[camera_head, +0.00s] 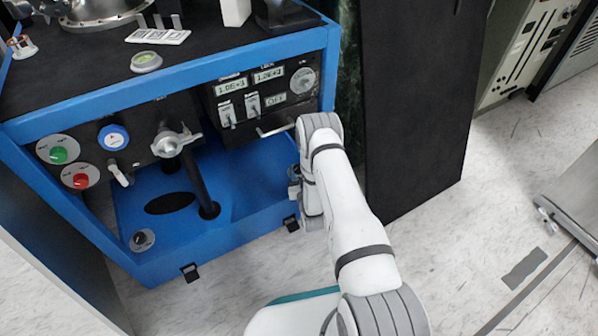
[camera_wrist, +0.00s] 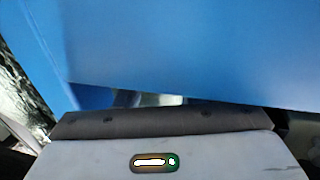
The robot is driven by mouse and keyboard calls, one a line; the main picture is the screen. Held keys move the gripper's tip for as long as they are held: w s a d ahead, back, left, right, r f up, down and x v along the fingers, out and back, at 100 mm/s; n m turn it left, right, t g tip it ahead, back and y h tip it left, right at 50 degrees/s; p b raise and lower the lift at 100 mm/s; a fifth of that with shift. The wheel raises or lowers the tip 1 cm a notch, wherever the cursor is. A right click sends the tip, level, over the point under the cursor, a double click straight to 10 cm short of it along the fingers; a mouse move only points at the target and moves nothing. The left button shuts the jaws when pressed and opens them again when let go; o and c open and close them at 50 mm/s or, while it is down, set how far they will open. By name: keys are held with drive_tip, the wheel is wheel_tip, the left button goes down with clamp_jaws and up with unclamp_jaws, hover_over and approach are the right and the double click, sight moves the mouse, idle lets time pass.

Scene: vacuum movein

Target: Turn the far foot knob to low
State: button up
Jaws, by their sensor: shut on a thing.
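The blue frame (camera_head: 235,232) of the vacuum cart fills the left half of the head view. A dark round foot knob (camera_head: 142,240) on a grey dial sits at its lower left front corner. My gripper (camera_head: 294,188) is low at the frame's right front corner, mostly hidden by my arm. In the wrist view, the gripper body (camera_wrist: 160,125) lies close against a blue face, with a small grey piece (camera_wrist: 155,99) showing between them. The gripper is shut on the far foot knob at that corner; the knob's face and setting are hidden.
A control panel (camera_head: 285,128) with switches and displays is above my gripper. Green and red buttons (camera_head: 58,155) are on the left. Black latches (camera_head: 190,272) stick out from the lower edge. A dark cabinet (camera_head: 415,100) stands to the right.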

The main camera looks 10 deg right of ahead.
drive_tip(key=shift+d+n+y, duration=0.15)
drive_tip(key=shift+n+y, duration=0.75)
drive_tip(key=shift+y, duration=0.5)
drive_tip(key=o, duration=1)
drive_tip(key=shift+h, duration=0.3)
